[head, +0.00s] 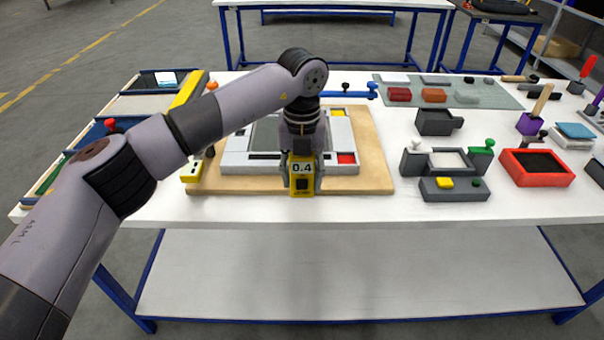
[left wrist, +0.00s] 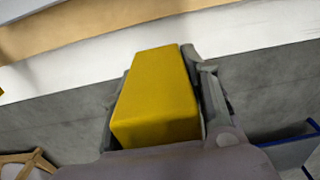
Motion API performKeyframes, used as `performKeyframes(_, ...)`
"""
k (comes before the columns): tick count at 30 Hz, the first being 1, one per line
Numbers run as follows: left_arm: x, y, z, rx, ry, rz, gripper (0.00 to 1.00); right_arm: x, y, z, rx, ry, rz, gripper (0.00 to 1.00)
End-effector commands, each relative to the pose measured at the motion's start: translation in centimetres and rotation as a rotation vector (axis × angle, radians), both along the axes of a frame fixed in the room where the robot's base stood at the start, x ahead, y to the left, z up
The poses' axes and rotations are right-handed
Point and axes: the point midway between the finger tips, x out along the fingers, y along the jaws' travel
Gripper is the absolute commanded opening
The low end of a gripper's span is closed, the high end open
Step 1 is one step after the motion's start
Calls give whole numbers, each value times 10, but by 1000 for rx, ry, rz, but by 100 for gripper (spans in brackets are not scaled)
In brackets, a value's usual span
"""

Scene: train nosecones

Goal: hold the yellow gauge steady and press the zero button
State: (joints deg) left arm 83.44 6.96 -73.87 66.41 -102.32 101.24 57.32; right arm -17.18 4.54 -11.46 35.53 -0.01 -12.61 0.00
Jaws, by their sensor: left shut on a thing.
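The yellow gauge (head: 302,184) is at the front edge of the wooden board, its face towards me, with a display that reads 0.4. My left gripper (head: 302,165) comes down from above and is shut on the gauge. In the left wrist view the gauge is a plain yellow block (left wrist: 155,95) between the two grey fingers. No zero button can be made out on the gauge; its details are too small. Whether the gauge touches the board or hangs just off its front edge, I cannot tell. My right gripper is not in view.
Behind the gauge, a grey frame (head: 240,150) with a red corner square (head: 346,158) lies on the wooden board (head: 375,165). A yellow bar (head: 188,90) lies to the left. Grey fixtures (head: 455,188) and a red tray (head: 537,166) stand right. White tabletop is bare along the front edge.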

Motion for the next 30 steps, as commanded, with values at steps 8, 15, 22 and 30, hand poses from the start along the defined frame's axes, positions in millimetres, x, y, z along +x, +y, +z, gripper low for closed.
performKeyframes(8, 0, 0, -10, 0, 0, 0, 7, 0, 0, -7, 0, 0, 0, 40)
performKeyframes(15, 0, 0, -30, 1, 0, 0, 7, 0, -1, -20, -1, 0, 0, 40)
performKeyframes(22, 0, 0, -48, 0, 0, 0, 7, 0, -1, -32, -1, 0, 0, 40)
performKeyframes(30, 0, 0, -53, -1, -1, 0, 7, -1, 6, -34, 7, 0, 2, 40)
